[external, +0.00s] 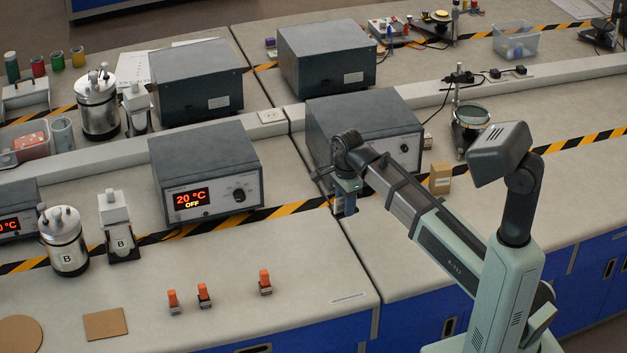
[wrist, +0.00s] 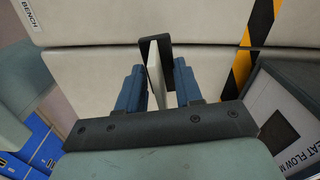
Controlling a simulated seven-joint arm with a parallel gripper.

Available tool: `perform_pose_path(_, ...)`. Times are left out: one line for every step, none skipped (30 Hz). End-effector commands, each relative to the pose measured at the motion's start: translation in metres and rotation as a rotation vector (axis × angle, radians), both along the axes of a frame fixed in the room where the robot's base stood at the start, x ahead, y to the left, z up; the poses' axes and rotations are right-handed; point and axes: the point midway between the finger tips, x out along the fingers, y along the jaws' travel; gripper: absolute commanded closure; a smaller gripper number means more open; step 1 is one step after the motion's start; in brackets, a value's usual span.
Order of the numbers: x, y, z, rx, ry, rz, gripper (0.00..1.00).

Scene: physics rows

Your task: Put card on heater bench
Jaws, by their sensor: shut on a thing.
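My gripper (external: 346,208) is above the seam between the left and right benches, its fingers pointing down. The card is hard to make out in the external view. The bench on the left (external: 240,285) carries a small white label (external: 348,298) near its front right corner. In the wrist view a label (wrist: 27,14) ends in "BENCH"; the rest is cut off, so I cannot read which bench it names.
A grey heater box (external: 203,165) reads "20 °C OFF" behind the striped tape. Several orange-topped clips (external: 265,283), a canister (external: 64,240) and a brown square (external: 106,323) stand or lie on the left bench. A grey box (external: 365,130) is behind my gripper. The left bench's front right is largely clear.

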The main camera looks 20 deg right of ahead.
Motion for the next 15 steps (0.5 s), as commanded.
perform_pose_path(-0.003, 0.018, -0.001, 0.0, 0.0, 0.027, 0.94)
perform_pose_path(-0.006, 0.027, -0.001, 0.0, 0.0, 0.042, 0.94)
perform_pose_path(-0.007, 0.039, -0.002, 0.0, 0.0, 0.061, 0.94)
perform_pose_path(-0.009, 0.049, -0.002, 0.0, 0.0, 0.076, 0.94)
perform_pose_path(-0.01, 0.059, -0.002, 0.0, 0.0, 0.09, 0.94)
perform_pose_path(-0.012, 0.072, -0.002, 0.0, 0.0, 0.11, 0.94)
perform_pose_path(-0.013, 0.082, -0.002, 0.0, 0.0, 0.124, 0.94)
perform_pose_path(-0.014, 0.093, -0.003, 0.0, 0.0, 0.139, 0.94)
perform_pose_path(-0.015, 0.107, -0.003, 0.0, 0.0, 0.158, 0.94)
perform_pose_path(-0.016, 0.118, -0.003, 0.0, 0.0, 0.172, 0.94)
perform_pose_path(-0.017, 0.128, -0.003, 0.0, 0.0, 0.186, 0.94)
perform_pose_path(-0.018, 0.143, -0.003, 0.0, 0.0, 0.206, 0.94)
perform_pose_path(-0.019, 0.154, -0.003, 0.0, 0.0, 0.22, 0.94)
perform_pose_path(-0.02, 0.166, -0.003, 0.0, 0.0, 0.235, 0.94)
perform_pose_path(-0.021, 0.182, -0.003, 0.0, 0.0, 0.254, 0.94)
